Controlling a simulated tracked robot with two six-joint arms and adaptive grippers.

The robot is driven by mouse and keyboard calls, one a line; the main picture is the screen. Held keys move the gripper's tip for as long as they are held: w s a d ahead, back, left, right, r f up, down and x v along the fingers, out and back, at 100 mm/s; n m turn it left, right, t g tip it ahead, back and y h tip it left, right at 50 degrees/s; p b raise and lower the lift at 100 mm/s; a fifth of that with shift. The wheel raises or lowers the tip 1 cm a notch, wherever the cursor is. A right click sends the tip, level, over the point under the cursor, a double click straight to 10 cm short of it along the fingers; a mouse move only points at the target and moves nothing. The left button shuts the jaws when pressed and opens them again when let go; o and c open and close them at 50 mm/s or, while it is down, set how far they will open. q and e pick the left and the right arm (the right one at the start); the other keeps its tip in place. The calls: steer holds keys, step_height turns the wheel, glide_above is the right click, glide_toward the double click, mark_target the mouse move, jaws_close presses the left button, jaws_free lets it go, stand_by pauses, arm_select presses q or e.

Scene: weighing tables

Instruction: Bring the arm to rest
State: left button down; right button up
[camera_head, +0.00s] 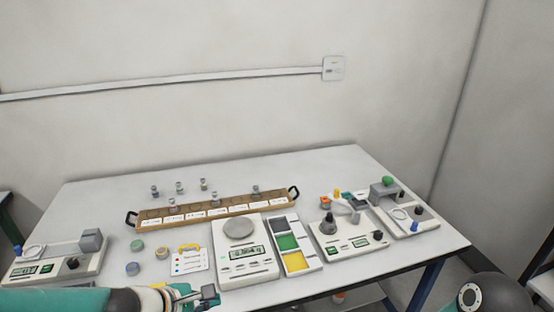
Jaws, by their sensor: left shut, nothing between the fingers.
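My left arm (60,301) comes in from the left along the bottom edge. My left gripper (208,292) is shut and empty in front of the table's front edge, below the balance (247,268) in the picture. A dark round joint of mine (490,292) shows at the bottom right corner. My right gripper is not in view.
The white table (330,168) holds a wooden rack (150,221) with small vials around it, a colour-block tray (305,262), several instruments (350,238) on the right and one (60,265) on the left. Its back strip is mostly clear. A wall stands behind.

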arm_select(q)
steer(key=s+f+m+g, duration=0.2)
steer(key=s+f+m, duration=0.3)
steer(key=f, duration=0.4)
steer(key=s+d+f+m+g+y, duration=0.1)
steer(key=s+f+m+g, duration=0.1)
steer(key=s+f+m, duration=0.4)
steer(key=s+d+f+m+g, duration=0.1)
steer(key=s+f+m, duration=0.5)
steer(key=f, duration=0.6)
steer(key=shift+s+d+f+g+y, duration=0.25)
steer(key=shift+s+g+y, duration=0.15)
steer(key=shift+s+g, duration=0.4)
